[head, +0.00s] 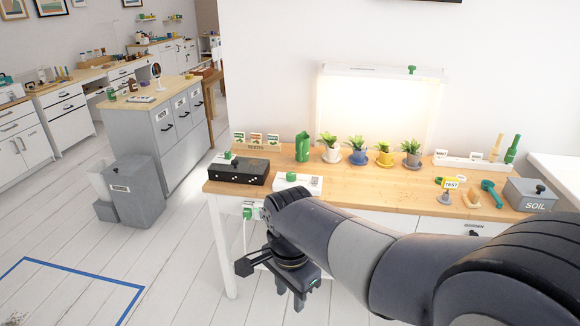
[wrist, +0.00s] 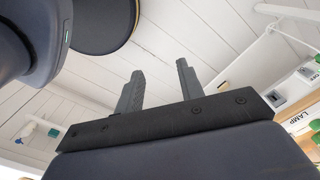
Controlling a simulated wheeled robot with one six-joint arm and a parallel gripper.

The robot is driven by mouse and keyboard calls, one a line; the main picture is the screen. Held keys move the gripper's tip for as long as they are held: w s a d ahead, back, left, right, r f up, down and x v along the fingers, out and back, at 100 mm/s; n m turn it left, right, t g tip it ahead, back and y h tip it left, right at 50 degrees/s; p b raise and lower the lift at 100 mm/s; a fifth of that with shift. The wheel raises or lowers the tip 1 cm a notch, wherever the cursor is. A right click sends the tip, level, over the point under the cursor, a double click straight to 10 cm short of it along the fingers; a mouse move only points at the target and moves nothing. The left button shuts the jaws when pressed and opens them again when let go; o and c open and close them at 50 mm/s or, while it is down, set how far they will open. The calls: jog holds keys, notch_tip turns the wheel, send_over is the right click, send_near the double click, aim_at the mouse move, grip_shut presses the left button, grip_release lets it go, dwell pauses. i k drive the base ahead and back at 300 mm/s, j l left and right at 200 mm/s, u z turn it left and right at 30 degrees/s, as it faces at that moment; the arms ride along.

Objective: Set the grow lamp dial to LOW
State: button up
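The grow lamp (head: 378,112) is a lit panel against the wall behind the desk, with a small green part (head: 411,70) on its top bar. A white box (head: 312,184) with a green knob (head: 291,177) sits at the desk's front edge. Its setting is too small to read, and my arm partly covers the box. I cannot tell which knob is the lamp dial. A LAMP label (wrist: 301,121) shows at the right of the wrist view. My gripper (wrist: 158,80) is open and empty, its fingers apart. In the head view it hangs low before the desk front.
A black box (head: 236,173) with a green knob stands left of the white box. Several potted plants (head: 358,152) line the desk's back. A grey SOIL box (head: 530,196) is at the right. A white-and-green fitting (head: 251,211) is under the desk edge. Floor at the left is open.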

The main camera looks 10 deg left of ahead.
aim_at(291, 176)
jog(key=i+j, duration=0.15)
jog(key=i, duration=0.9)
jog(key=i+j+u, duration=0.15)
jog(key=i, duration=0.9)
